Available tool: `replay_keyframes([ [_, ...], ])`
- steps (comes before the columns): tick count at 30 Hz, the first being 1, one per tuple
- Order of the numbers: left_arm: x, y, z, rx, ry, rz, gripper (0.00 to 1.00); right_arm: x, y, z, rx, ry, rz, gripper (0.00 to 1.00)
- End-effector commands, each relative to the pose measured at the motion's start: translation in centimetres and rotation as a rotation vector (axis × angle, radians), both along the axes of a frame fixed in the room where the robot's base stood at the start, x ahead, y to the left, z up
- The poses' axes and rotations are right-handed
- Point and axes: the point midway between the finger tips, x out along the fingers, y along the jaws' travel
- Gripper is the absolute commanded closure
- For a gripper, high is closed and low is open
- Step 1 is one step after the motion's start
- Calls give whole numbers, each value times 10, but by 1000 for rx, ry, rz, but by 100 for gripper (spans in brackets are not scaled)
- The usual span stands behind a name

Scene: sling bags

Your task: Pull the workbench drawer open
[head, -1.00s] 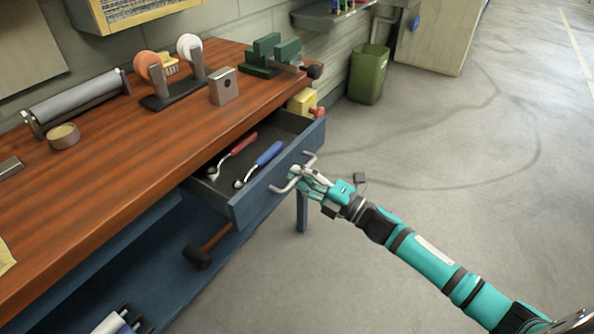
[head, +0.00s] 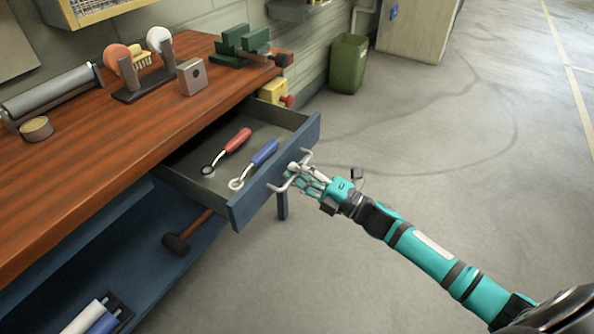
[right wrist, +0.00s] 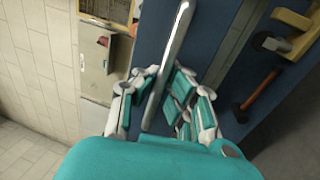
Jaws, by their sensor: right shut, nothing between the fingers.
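The workbench drawer (head: 245,213) stands partly open in the head view, its blue front well out from the wooden bench top (head: 120,165). A metal bar handle (head: 304,156) sits on the drawer front. My right gripper (head: 297,175) is at this handle with its fingers shut. In the right wrist view the handle (right wrist: 178,35) runs up from among the fingers (right wrist: 165,92), close to the blue drawer front. The fingers cover part of the handle. My left gripper is out of view.
Inside the drawer lie a red-handled tool (head: 237,140) and a blue-handled tool (head: 263,153). A hammer (head: 177,243) rests on the lower shelf. A green bin (head: 347,65) stands by the wall. The floor right of the drawer is clear.

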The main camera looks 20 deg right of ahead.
Motion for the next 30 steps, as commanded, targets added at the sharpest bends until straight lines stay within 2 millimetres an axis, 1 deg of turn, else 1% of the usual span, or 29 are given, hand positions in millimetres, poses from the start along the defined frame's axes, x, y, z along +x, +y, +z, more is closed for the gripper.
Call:
replay_keyframes([
  [1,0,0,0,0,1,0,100,-1,1,-2,-2,4,1,95],
  [6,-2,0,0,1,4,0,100,0,0,-2,-2,2,0,73],
  [8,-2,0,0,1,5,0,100,0,0,-1,-1,2,0,66],
  [16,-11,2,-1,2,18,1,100,-1,0,-1,-1,1,0,66],
  [19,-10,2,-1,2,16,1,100,-6,-5,-3,-1,3,-1,66],
  [23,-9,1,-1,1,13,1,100,-23,-18,-8,-3,5,0,66],
  [30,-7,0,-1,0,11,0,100,-64,-49,-18,-2,6,0,66],
])
